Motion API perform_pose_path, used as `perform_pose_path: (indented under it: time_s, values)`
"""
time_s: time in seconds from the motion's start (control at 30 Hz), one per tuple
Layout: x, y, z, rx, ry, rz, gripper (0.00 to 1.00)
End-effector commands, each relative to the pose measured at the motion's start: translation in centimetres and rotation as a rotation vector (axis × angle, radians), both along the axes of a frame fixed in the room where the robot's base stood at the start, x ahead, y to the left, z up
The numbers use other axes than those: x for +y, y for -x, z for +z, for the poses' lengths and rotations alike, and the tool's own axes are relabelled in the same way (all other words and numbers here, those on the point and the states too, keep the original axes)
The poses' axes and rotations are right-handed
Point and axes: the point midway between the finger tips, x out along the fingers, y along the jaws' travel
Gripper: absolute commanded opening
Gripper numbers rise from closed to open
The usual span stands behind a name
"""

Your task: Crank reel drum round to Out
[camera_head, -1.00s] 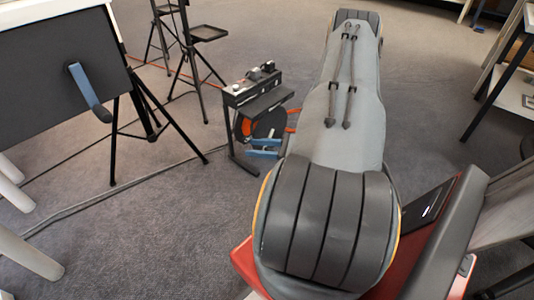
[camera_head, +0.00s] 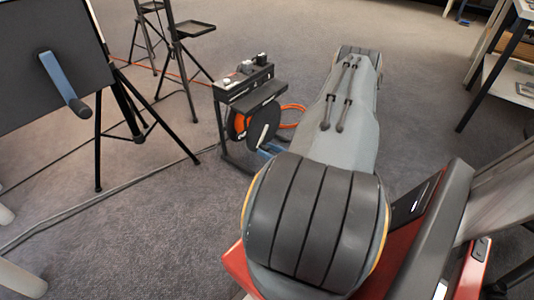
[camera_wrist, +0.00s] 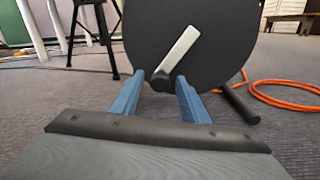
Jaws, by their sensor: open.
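The reel drum (camera_head: 262,122) sits low in a dark stand, with orange cable around it. In the wrist view it is a large dark disc (camera_wrist: 220,42) ahead of me. A pale crank arm (camera_wrist: 181,48) slants across its face, its lower end at a dark knob (camera_wrist: 160,81). My gripper (camera_wrist: 160,84) is open, its blue fingers on either side of the knob. I cannot tell whether they touch it. In the head view only a little blue of my gripper (camera_head: 270,150) shows past my arm. No Out mark is readable.
A box with knobs (camera_head: 243,80) tops the stand. Orange cable (camera_wrist: 285,92) loops on the floor to the right. A dark panel (camera_head: 45,65) with a blue lever (camera_head: 62,80) stands left on a tripod. Grey cable crosses the carpet. A table (camera_head: 505,80) is at right.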

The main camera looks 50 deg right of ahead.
Motion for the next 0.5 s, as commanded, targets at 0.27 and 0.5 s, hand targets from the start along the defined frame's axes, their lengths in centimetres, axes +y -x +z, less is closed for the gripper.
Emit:
perform_pose_path:
  time_s: [0.27, 0.5]
  values:
    - [-0.03, -0.66, 0.02, 0.000, 0.000, -0.002, 0.41]
    - [-0.02, -0.65, 0.02, 0.000, 0.000, -0.002, 0.19]
